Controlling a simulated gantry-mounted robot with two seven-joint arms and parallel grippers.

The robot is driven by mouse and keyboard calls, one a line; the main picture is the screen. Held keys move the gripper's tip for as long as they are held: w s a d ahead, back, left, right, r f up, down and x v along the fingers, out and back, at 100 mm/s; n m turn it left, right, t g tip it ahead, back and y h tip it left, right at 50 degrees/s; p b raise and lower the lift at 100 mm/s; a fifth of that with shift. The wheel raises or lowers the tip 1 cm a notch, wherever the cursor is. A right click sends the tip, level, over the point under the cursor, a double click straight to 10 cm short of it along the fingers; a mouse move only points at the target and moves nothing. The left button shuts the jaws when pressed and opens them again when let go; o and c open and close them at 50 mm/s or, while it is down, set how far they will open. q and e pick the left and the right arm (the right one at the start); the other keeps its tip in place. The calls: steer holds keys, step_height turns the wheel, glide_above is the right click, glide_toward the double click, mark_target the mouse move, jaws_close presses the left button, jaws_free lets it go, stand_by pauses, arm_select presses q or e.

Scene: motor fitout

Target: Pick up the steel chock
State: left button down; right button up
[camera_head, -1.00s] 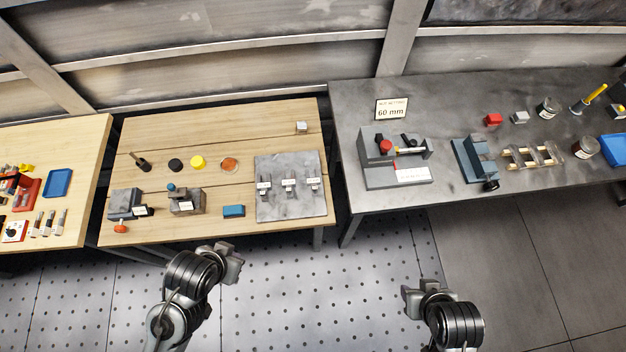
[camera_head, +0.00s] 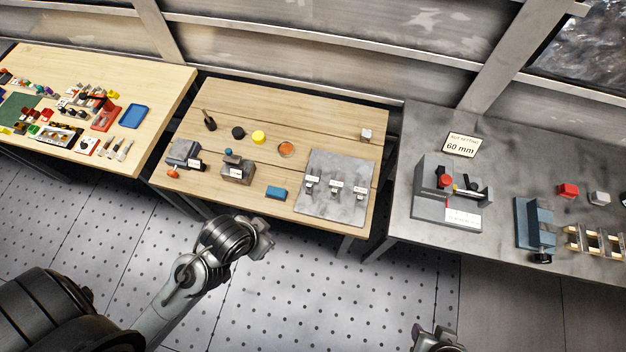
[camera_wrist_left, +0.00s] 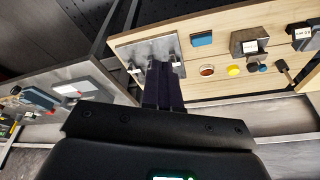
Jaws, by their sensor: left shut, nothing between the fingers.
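Two small steel-grey blocks could be the steel chock; I cannot tell which is. One pale block (camera_head: 366,134) sits at the far right corner of the middle wooden table (camera_head: 320,108). Another grey block (camera_head: 599,198) stands on the grey bench beside a red block. My left gripper (camera_head: 264,238) is in front of the middle table, over the floor, apart from all objects. In the left wrist view its fingers (camera_wrist_left: 161,68) are together and empty. My right gripper (camera_head: 437,338) is at the bottom edge, mostly cut off, and its jaw state is unclear.
A grey plate (camera_head: 330,207) with several small labelled parts lies on the middle table, beside a blue block (camera_head: 276,192). Labelled fixtures stand at that table's left. The grey bench (camera_head: 400,215) holds a fixture (camera_head: 428,205) and a "60 mm" sign (camera_head: 460,145). Floor in front is clear.

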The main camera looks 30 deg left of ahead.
stand_by(0.3)
arm_select(q)
steer(key=shift+c, duration=1)
jaws_free()
steer(key=shift+d, duration=0.15)
